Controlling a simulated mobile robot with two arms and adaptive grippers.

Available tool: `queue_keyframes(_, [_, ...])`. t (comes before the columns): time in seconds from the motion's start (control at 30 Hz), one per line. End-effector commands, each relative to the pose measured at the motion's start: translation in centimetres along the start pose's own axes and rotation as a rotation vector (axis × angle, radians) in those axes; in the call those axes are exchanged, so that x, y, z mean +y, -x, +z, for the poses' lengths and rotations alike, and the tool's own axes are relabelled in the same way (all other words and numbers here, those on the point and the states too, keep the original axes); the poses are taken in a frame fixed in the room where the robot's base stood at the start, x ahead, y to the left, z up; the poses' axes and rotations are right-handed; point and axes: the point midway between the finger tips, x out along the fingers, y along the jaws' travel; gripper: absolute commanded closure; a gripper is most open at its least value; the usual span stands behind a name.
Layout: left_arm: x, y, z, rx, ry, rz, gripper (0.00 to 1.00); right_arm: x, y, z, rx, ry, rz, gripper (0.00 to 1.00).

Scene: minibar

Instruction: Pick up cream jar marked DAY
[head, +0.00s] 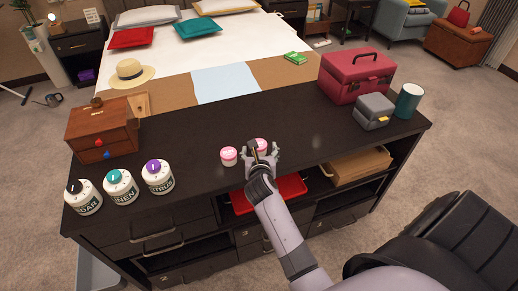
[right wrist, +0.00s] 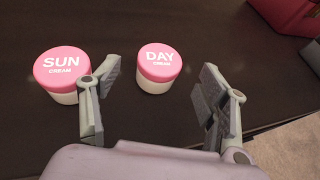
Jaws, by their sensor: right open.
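The cream jar marked DAY (right wrist: 159,68) has a pink lid and a white body and stands upright on the dark counter. In the head view its pink lid (head: 261,143) shows partly behind my right gripper. A similar pink-lidded jar marked SUN (right wrist: 63,74) stands to its left; it also shows in the head view (head: 229,156). My right gripper (right wrist: 155,100) is open and empty. In the right wrist view its left finger is between the two jars in the picture, and the DAY jar appears just beyond the opening. My left gripper is not in view.
The dark counter (head: 320,130) is clear behind the jars. Several labelled canisters (head: 121,187) and a wooden drawer box (head: 102,131) stand at left. A red case (head: 356,76), a grey box (head: 373,111) and a teal cup (head: 408,100) stand at right. A red tray (head: 285,192) is on the shelf below.

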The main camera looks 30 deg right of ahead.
Motion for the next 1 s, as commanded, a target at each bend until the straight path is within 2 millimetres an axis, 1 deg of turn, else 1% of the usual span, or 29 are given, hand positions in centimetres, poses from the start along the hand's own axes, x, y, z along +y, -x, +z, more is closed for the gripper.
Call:
queue_keyframes(0.17, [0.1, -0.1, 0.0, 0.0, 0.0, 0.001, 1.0, 0.0, -1.1, -0.1, 0.0, -0.002, 0.0, 0.31])
queue_keyframes(0.4, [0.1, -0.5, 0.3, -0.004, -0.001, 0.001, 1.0, 0.0, -4.5, -0.5, 0.0, -0.001, -0.001, 0.31])
queue_keyframes(0.5, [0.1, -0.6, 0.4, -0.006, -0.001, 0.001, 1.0, 0.0, -5.3, -0.5, 0.0, -0.001, 0.0, 0.31])
queue_keyframes(0.77, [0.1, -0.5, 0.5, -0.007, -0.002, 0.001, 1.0, 0.0, -5.6, -0.5, 0.0, -0.001, 0.001, 0.31])
queue_keyframes(1.0, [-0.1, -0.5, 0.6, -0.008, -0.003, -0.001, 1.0, 0.0, -5.6, -0.5, 0.0, 0.0, 0.0, 0.46])
